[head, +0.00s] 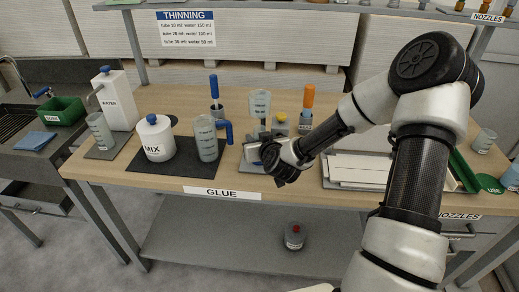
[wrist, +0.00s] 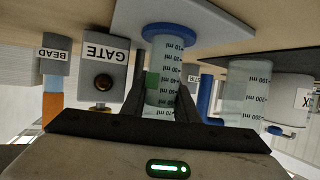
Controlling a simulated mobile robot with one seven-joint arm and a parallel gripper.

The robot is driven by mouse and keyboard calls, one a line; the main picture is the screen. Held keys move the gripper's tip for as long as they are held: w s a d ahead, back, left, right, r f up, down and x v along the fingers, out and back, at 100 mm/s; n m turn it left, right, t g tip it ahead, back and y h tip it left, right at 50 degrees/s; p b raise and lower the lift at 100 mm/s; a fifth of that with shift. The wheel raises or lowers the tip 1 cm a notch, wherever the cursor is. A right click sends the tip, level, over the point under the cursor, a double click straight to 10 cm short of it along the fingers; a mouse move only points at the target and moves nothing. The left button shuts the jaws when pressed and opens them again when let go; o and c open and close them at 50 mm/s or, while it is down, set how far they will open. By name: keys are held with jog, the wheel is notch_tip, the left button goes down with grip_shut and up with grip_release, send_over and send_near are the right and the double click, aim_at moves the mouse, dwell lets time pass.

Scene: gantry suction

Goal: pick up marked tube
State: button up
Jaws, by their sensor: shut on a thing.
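The clear tube (wrist: 163,60) has millilitre marks, a blue foot ring and a green patch on its side. The wrist view is upside down, and the tube's foot is at a grey plate (wrist: 205,20); I cannot tell whether it touches. My gripper (wrist: 155,108) has one finger on each side of the tube and is shut on it. In the head view, my gripper (head: 272,152) is over the front of the bench, and the tube's marked upper part (head: 260,102) shows behind it. The lower part is mostly hidden there.
A GATE block (wrist: 102,72) and a BEAD holder (wrist: 53,63) with an orange-handled tool (head: 308,96) stand close by. A marked jug (head: 207,140) with a blue handle and a white MIX pot (head: 155,138) stand left. A tray of white boards (head: 358,170) lies right.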

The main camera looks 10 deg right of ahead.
aim_at(257, 129)
jog(key=shift+r, duration=0.5)
jog(key=r, duration=0.3)
jog(key=shift+s+p, duration=0.2)
jog(key=shift+p, duration=0.1)
jog(key=s+d+p, duration=0.1)
jog(key=s+p, duration=0.3)
jog(key=s, duration=0.6)
jog(key=shift+r, duration=0.25)
